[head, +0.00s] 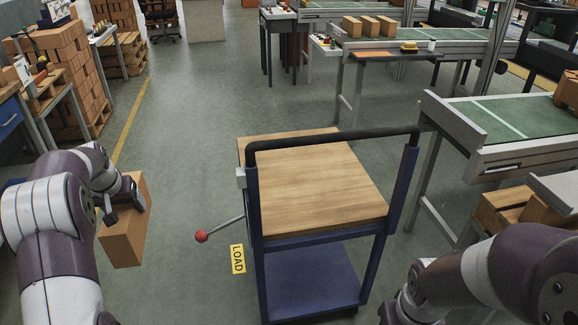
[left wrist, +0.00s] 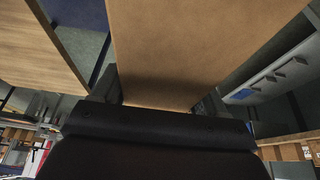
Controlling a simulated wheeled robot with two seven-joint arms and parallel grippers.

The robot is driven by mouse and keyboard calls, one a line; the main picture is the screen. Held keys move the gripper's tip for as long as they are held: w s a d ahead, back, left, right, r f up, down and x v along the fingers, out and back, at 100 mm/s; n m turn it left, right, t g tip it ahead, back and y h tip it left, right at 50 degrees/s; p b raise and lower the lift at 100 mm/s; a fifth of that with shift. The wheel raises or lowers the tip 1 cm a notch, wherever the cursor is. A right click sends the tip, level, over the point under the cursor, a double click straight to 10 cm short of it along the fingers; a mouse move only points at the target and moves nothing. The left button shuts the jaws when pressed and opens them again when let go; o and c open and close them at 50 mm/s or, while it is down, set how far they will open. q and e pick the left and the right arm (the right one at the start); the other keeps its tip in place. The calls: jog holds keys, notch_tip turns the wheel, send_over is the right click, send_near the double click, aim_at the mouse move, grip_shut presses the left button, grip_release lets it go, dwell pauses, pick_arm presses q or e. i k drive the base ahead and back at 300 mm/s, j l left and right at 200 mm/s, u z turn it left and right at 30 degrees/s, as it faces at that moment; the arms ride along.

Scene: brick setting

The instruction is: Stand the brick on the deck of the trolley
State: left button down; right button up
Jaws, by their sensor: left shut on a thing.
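The orange-brown brick (head: 124,236) hangs from my left gripper (head: 124,200) at the left of the head view, clear of the trolley. My left gripper is shut on it near its upper part. In the left wrist view the brick (left wrist: 200,45) fills the middle, and the trolley deck (left wrist: 35,50) shows at upper left. The trolley has a bare light-wood deck (head: 318,185), a blue frame and a black push bar (head: 335,143) on the near side. The deck lies to the right of the brick. Of my right arm, only links show at lower right; its fingers are out of view.
A lever with a red knob (head: 201,236) sticks out left of the trolley, between brick and deck. A yellow LOAD sign (head: 237,259) is beside the trolley. A conveyor (head: 510,130) stands close at right. Brick stacks (head: 70,75) stand at far left. Floor beyond the trolley is clear.

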aim_at(291, 159)
jog(key=i+l, duration=1.4)
jog(key=i, duration=0.15)
